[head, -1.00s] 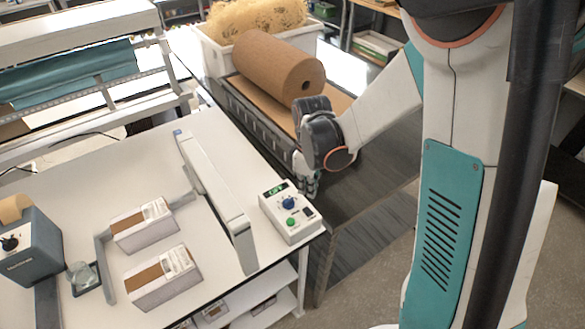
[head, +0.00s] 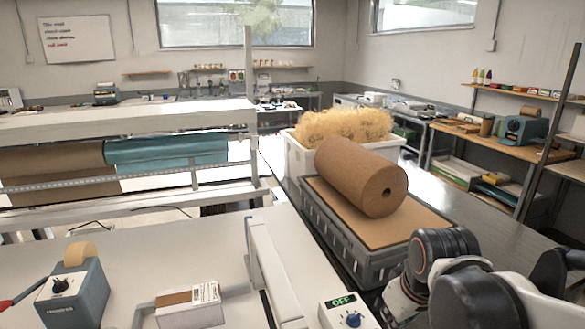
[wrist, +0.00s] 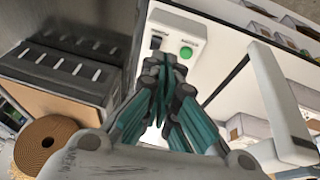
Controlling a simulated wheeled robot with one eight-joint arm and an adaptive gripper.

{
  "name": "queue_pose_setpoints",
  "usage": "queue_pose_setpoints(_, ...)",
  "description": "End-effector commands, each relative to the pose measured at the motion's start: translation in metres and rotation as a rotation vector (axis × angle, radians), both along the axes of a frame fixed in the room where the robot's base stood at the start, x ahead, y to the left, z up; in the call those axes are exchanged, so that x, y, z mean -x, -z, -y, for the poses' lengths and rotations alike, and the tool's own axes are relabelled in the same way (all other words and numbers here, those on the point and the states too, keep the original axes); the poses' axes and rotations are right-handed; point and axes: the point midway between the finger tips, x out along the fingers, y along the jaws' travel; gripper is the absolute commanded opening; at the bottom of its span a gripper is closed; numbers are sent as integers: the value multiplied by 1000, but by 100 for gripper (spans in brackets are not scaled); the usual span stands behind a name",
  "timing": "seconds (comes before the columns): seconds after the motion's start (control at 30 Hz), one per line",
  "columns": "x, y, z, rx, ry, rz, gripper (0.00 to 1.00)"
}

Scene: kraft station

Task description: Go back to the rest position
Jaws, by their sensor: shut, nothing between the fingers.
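My gripper (wrist: 162,100) is shut and empty in the wrist view, its teal fingers together. Beyond its tips is a white control box (wrist: 188,45) with a green button. The gripper's fingers are not seen in the head view, where dark and light links of my arm fill the lower right corner. The control box also shows at the bottom of the head view (head: 338,312), with a lit green OFF display and a blue knob, partly cut off by the frame edge. I cannot tell how far the fingertips are from the box.
A brown paper roll (head: 362,178) lies on cardboard over a grey crate (head: 330,240). Behind it stands a white bin (head: 299,160) of shredded paper. A white bench (head: 130,255) holds a blue-grey tape dispenser (head: 80,298), a small box (head: 190,305) and a long white bar (head: 278,270).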

Motion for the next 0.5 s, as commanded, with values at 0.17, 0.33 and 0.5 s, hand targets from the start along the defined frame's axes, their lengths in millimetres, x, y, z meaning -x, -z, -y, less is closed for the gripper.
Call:
queue_pose_setpoints(0.17,28,12,0,-46,107,87,0)
queue_pose_setpoints(0.33,51,22,0,-97,205,168,0)
queue_pose_setpoints(0.5,67,31,0,-142,278,229,0)
